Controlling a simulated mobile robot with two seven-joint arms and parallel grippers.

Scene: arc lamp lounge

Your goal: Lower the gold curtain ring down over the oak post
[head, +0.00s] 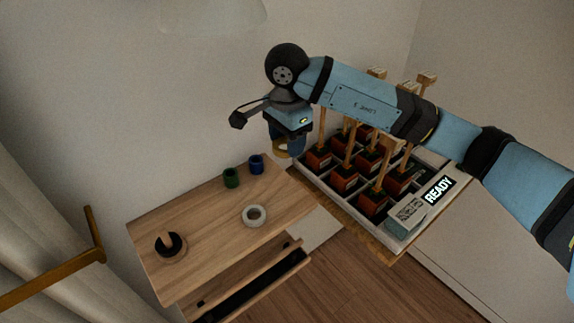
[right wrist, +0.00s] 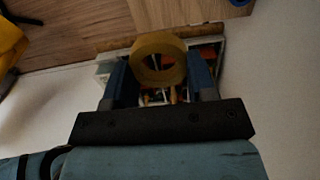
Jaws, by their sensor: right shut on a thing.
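The gold curtain ring (head: 279,150) is held at the tips of my right gripper (head: 287,149), in the air beyond the back right of the wooden table. In the right wrist view the gold ring (right wrist: 141,60) sits between the two blue fingers (right wrist: 159,80), its hole facing the camera. The oak post (head: 167,238) stands on a round base at the left of the table, well away from the gold ring. A black ring (head: 178,241) lies around the post, low down. My left gripper is not in view.
The wooden table (head: 205,220) also carries a green ring (head: 231,178), a blue ring (head: 256,165) and a pale ring (head: 246,216). A partitioned tray (head: 393,243) of brown pots with upright wooden stakes stands to the right. A gold bar (head: 60,277) crosses the left edge.

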